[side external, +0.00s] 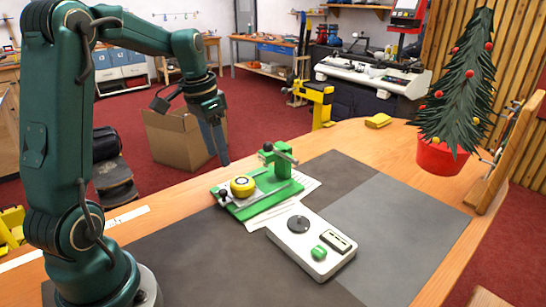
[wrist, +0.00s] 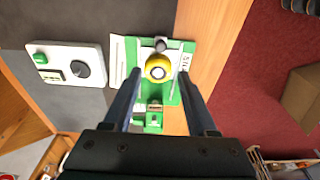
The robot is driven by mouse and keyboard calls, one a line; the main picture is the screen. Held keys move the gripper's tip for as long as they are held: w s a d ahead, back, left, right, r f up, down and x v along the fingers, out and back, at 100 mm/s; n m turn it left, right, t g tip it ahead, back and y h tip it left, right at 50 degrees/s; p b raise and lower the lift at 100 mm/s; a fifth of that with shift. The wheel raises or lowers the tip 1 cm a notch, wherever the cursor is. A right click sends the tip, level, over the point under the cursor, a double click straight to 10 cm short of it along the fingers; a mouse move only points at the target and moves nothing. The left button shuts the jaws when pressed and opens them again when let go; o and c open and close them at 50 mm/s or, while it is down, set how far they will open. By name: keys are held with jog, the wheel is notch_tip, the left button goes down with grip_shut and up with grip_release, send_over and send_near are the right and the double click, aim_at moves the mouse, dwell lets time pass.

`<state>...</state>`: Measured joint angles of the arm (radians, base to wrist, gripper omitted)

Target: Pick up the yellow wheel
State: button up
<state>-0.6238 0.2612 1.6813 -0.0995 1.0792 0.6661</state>
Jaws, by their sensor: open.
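The yellow wheel (side external: 242,186) sits on a green device with a base plate (side external: 262,205) on the bench. In the wrist view the wheel (wrist: 158,67) shows from above as a yellow ring with a pale centre, near one end of the green plate (wrist: 188,48). My gripper (side external: 222,163) is open and empty, above and to the left of the wheel in the side view. In the wrist view its two fingers (wrist: 158,82) point toward the wheel, one on each side of it in the picture, apart from it. Nothing hides the wheel.
A green clamp-like upright (side external: 275,158) stands on the device behind the wheel. A white box (side external: 290,255) with a dark knob and green button lies in front. Paper sheets (side external: 308,185) lie under the device. A potted tree (side external: 443,155) stands far right. Grey mat (side external: 400,215) is mostly clear.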

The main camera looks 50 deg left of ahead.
aim_at(242, 181)
jog(key=o, duration=0.5)
jog(key=shift+c, duration=0.2)
jog(key=w+f+m+y, duration=0.1)
jog(key=m, duration=0.6)
jog(key=a+f+m+t+y, duration=0.1)
jog(key=f+m+y, duration=0.1)
jog(key=m, duration=0.5)
jog(key=w+a+f+m+y, duration=0.1)
jog(key=f+m+y, duration=0.1)
jog(key=m, duration=0.6)
jog(key=shift+w+a+t, duration=0.1)
jog(key=shift+w+t, duration=0.2)
jog(key=shift+t, duration=0.1)
jog(key=d+m, duration=0.1)
jog(key=d+f+m, duration=0.1)
jog(key=m, duration=0.1)
jog(key=w+d+m+t, duration=0.1)
jog(key=shift+d+f+m, duration=0.2)
jog(key=shift+d+m, duration=0.05)
jog(key=shift+m, duration=0.15)
jog(key=shift+d+f, duration=0.1)
jog(key=shift+d, duration=0.2)
jog(key=shift+x, duration=2.55)
